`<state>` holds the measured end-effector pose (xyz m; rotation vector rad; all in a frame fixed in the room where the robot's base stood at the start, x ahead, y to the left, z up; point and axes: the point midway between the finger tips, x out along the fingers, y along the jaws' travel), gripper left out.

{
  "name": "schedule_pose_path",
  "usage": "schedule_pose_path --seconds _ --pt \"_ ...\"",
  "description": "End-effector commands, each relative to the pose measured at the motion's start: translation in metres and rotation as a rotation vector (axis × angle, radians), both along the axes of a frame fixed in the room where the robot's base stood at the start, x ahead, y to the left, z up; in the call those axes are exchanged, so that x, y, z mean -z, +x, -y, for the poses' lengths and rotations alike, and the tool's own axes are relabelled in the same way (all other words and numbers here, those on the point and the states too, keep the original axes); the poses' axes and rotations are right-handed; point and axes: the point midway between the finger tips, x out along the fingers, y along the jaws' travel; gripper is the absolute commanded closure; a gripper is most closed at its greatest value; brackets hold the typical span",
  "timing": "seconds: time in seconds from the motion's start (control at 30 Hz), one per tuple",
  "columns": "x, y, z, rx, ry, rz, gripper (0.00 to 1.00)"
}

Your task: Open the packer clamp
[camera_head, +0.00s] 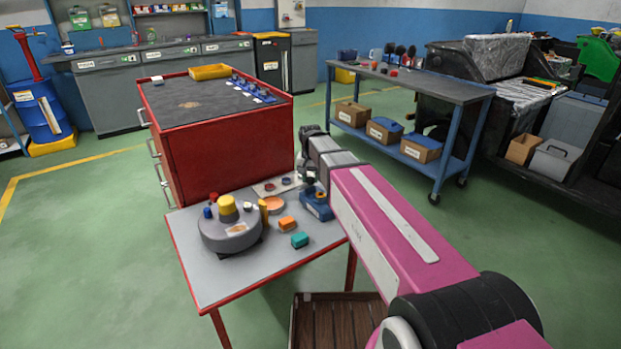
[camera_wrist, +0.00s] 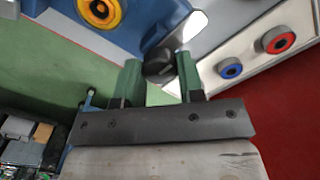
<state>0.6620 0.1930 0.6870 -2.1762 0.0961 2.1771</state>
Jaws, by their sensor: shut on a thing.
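A blue device (camera_head: 317,207), which looks like the packer clamp, sits at the right edge of the small grey table. It also fills the top left of the wrist view (camera_wrist: 150,14), with a yellow-orange ring (camera_wrist: 99,12) on it. My gripper (camera_wrist: 161,75) has two green fingers, one on each side of a dark, rounded handle (camera_wrist: 159,69). The fingers are closed on this handle. A pale metal piece (camera_wrist: 196,25) lies just beyond it. In the head view my arm hides part of the device and the handle is not clear.
A light panel with red (camera_wrist: 278,40) and blue (camera_wrist: 230,68) buttons lies close to the right of my fingers. On the grey table (camera_head: 200,272) stand a round grey unit (camera_head: 230,236) and orange (camera_head: 288,223) and teal (camera_head: 299,240) blocks. A red cabinet (camera_head: 232,148) stands behind.

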Motion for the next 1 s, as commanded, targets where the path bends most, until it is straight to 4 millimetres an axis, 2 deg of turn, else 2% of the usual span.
schedule_pose_path --seconds 0.4,0.43,0.5,0.83,1.0 --pt "-0.001 0.000 0.000 0.009 0.001 0.001 0.88" --pt "-0.001 0.000 0.000 0.009 0.001 0.001 0.62" --pt "0.000 0.000 0.000 0.008 0.001 0.001 0.39" --pt "-0.002 0.000 0.000 0.007 0.001 0.001 0.39" --pt "-0.016 0.000 0.000 0.007 0.001 0.002 0.39"
